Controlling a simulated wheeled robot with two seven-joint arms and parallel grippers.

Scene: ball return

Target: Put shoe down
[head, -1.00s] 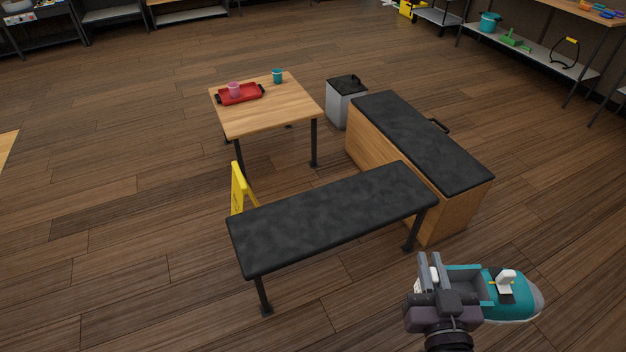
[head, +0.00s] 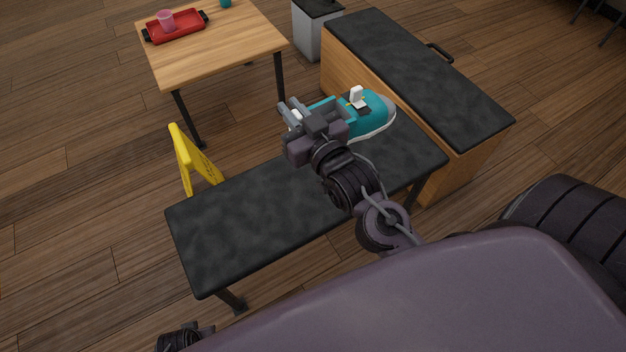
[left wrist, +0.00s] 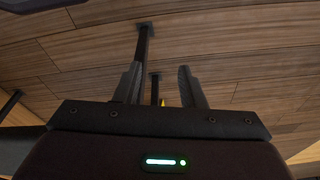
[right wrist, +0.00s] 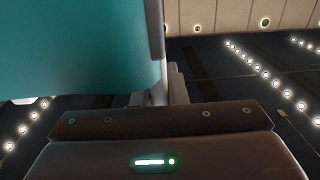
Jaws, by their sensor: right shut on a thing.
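A teal shoe (head: 374,113) with a white sole and white tongue is in my right gripper (head: 290,112). The gripper is shut on the shoe's heel end, and the toe points right. In the head view the shoe is over the right part of the black-topped bench (head: 225,225). I cannot tell whether its sole touches the bench. In the right wrist view the shoe's teal side (right wrist: 80,50) fills the upper left and hides part of the jaws. My left gripper (left wrist: 158,80) is open and empty in the left wrist view, with floor and dark legs beyond it.
A wooden cabinet with a black top (head: 415,80) stands close behind the bench's right end. A yellow floor sign (head: 190,160) stands behind its left end. The bench's left part is bare.

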